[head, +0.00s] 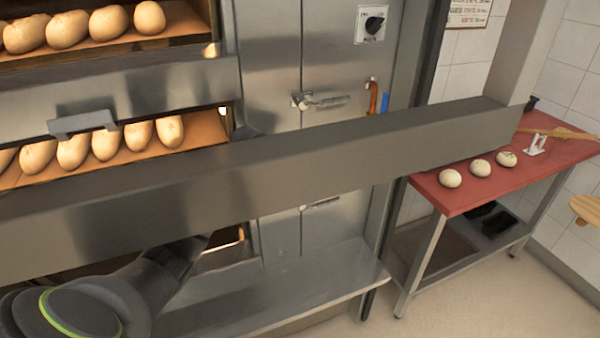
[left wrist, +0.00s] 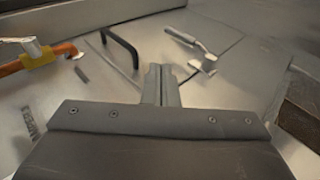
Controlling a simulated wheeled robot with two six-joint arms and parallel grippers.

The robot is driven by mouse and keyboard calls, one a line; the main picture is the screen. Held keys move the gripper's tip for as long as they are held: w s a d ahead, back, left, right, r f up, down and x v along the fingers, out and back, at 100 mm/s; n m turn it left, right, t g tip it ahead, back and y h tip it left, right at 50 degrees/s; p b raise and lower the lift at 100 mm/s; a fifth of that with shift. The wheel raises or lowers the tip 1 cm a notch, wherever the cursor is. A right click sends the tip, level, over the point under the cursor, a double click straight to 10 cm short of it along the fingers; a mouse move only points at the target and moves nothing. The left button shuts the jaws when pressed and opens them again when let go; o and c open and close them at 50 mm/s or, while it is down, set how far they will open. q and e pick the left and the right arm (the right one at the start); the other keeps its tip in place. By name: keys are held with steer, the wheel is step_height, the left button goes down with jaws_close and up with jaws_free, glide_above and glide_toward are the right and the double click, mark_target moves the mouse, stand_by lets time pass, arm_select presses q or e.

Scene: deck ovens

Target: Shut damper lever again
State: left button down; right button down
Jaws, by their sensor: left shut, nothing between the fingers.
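A metal lever (head: 322,101) sits level on the steel oven panel in the head view, its pivot at the left end. A second, mostly hidden metal handle (head: 322,203) shows just below the beam. In the left wrist view a metal lever (left wrist: 190,42) lies ahead and to the right of my left gripper (left wrist: 161,80). An orange bar with a yellow piece (left wrist: 40,58) is at the left. I cannot tell which is the damper lever. My left gripper is shut and empty, apart from these. In the head view it is hidden behind the beam. My right gripper is not in view.
A long steel beam (head: 300,165) crosses the head view in front of the ovens. A black handle (left wrist: 122,45) stands out in the left wrist view. Loaves (head: 72,150) fill the decks at left. A red table (head: 460,200) with dough balls stands right.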

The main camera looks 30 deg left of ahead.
arm_select(q)
steer(key=shift+v, duration=0.85)
